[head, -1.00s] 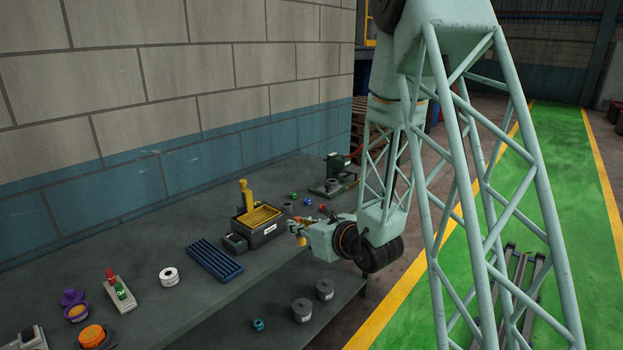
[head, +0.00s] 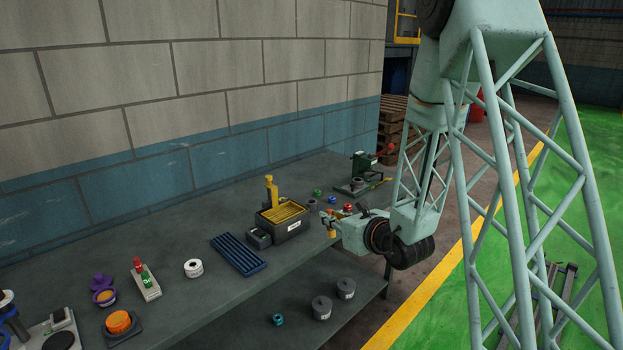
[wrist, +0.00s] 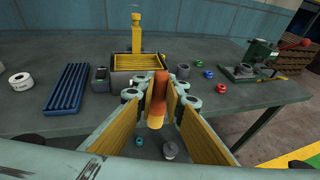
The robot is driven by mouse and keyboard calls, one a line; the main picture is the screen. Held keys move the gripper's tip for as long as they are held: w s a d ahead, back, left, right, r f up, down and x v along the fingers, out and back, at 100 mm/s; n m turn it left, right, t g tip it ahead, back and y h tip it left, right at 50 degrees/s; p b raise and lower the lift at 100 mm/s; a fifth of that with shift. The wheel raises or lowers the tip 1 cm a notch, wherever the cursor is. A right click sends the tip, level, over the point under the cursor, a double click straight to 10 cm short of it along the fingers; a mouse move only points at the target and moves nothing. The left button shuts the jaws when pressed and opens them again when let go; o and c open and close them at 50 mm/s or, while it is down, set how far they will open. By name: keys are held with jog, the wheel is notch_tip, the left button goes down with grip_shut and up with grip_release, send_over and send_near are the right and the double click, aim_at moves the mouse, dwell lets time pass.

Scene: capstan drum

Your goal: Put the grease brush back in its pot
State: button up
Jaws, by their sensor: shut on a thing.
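My gripper (wrist: 157,88) is shut on a small orange-brown thing with a pale yellow lower end, which I take for the grease brush (wrist: 156,115). It hangs between the yellow-padded fingers, above the front edge of the bench. In the head view my gripper (head: 330,220) is just right of the black box with a yellow grating, with the orange piece (head: 332,233) below it. I cannot tell for sure which thing is the pot; a purple round container (head: 104,297) with a yellowish inside stands at the left of the bench, far from my gripper.
The black box (head: 291,230) with its yellow upright, a blue ribbed tray (head: 238,255) and a white roll (head: 193,268) stand on the bench. Small coloured rings and a green machine (head: 364,165) are at the right. Grey cylinders (head: 322,308) are on the lower shelf.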

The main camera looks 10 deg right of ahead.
jog(key=w+n+t+y, duration=0.2)
jog(key=w+y, duration=0.2)
jog(key=w, duration=2.7)
jog(key=shift+w+f, duration=0.3)
jog(key=shift+f, duration=0.15)
jog(key=shift+f, duration=0.3)
jog(key=shift+f, duration=1.35)
jog(key=shift+f+b, duration=1.25)
jog(key=shift+b, duration=0.5)
dwell(1.1)
